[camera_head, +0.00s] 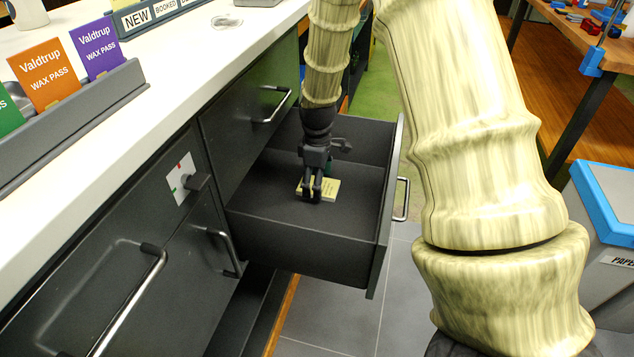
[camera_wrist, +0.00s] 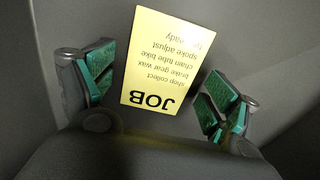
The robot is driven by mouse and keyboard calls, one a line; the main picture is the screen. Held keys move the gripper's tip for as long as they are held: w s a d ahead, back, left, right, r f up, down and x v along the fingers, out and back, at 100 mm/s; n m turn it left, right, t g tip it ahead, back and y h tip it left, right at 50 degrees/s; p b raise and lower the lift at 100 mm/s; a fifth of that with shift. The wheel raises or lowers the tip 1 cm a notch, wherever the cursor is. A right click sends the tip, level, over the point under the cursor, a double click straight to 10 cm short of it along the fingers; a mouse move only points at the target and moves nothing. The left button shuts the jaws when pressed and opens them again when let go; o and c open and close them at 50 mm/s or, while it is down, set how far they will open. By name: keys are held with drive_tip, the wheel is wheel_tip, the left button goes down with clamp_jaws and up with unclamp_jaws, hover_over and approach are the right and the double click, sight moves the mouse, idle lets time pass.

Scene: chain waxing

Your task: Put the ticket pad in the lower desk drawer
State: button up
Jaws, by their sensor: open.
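The ticket pad (camera_head: 329,188) is a small yellow block marked JOB. It lies flat on the floor of the pulled-out lower desk drawer (camera_head: 310,239). My gripper (camera_head: 318,198) reaches down inside the drawer, right over the pad, and hides part of it in the head view. In the wrist view the pad (camera_wrist: 160,60) lies between the two green-padded fingers of my gripper (camera_wrist: 157,101), with a visible gap on each side. The fingers are open and hold nothing. Whether the fingertips touch the drawer floor cannot be told.
The upper drawer (camera_head: 245,120) is shut above the open one. The white desk top (camera_head: 165,60) carries a rack (camera_head: 75,120) of wax pass cards. A dial (camera_head: 186,180) is on the desk front at left. A blue-rimmed bin (camera_head: 605,205) stands at right.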

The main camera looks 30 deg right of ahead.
wheel_tip(320, 180, up, 12)
drive_tip(key=p, duration=0.1)
drive_tip(key=shift+p, duration=0.3)
